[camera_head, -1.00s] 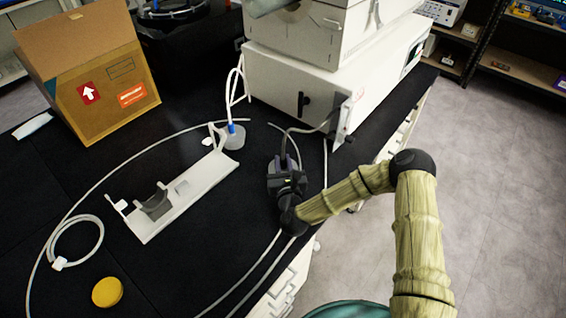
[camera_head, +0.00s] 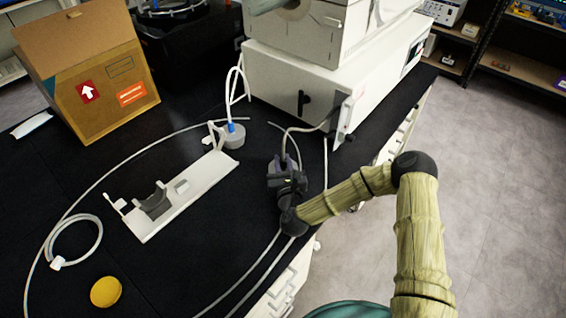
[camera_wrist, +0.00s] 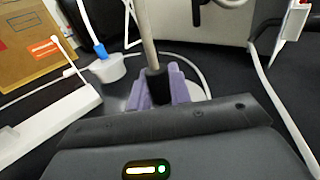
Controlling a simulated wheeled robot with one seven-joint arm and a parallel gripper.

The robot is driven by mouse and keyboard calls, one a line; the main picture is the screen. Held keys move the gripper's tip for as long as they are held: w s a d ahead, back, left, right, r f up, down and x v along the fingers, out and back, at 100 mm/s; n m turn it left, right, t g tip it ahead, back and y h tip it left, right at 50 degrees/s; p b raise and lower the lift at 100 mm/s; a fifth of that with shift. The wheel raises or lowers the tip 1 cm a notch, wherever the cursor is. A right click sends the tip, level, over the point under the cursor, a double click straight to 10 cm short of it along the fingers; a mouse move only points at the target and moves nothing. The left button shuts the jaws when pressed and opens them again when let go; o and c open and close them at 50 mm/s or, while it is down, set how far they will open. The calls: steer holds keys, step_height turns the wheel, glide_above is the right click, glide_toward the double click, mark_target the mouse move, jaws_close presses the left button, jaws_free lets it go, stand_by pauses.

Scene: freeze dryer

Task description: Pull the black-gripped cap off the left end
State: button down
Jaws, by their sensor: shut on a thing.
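My gripper (camera_head: 284,163) is at the bench, left of the arm's wrist and in front of the white machine. In the wrist view its pale purple fingers (camera_wrist: 166,88) are shut on a black grip (camera_wrist: 156,85) at the lower end of a beige tube (camera_wrist: 146,35). The lower part of the black grip is hidden between the fingers and behind the gripper body. I cannot tell a separate cap from the grip.
The white machine (camera_head: 290,80) stands behind my gripper. A white stand (camera_head: 185,200) with a grey cradle (camera_head: 155,203) lies to the left, near a blue-topped container (camera_head: 233,139). A cardboard box (camera_head: 105,95), a coiled hose (camera_head: 77,242) and a yellow disc (camera_head: 106,292) are further left.

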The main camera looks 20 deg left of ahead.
stand_by(0.3)
steer(key=c, duration=0.6)
jaws_free()
steer(key=shift+s, duration=0.15)
steer(key=shift+s+d+r+p, duration=0.4)
steer(key=shift+s+d+r, duration=0.1)
steer(key=shift+s, duration=0.5)
steer(key=shift+s+d+r+p, duration=0.35)
steer(key=shift+s+d+r, duration=0.15)
steer(key=shift+s, duration=0.55)
steer(key=shift+s+d+r+p, duration=0.4)
steer(key=shift+s+d+r, duration=0.1)
steer(key=shift+s, duration=0.5)
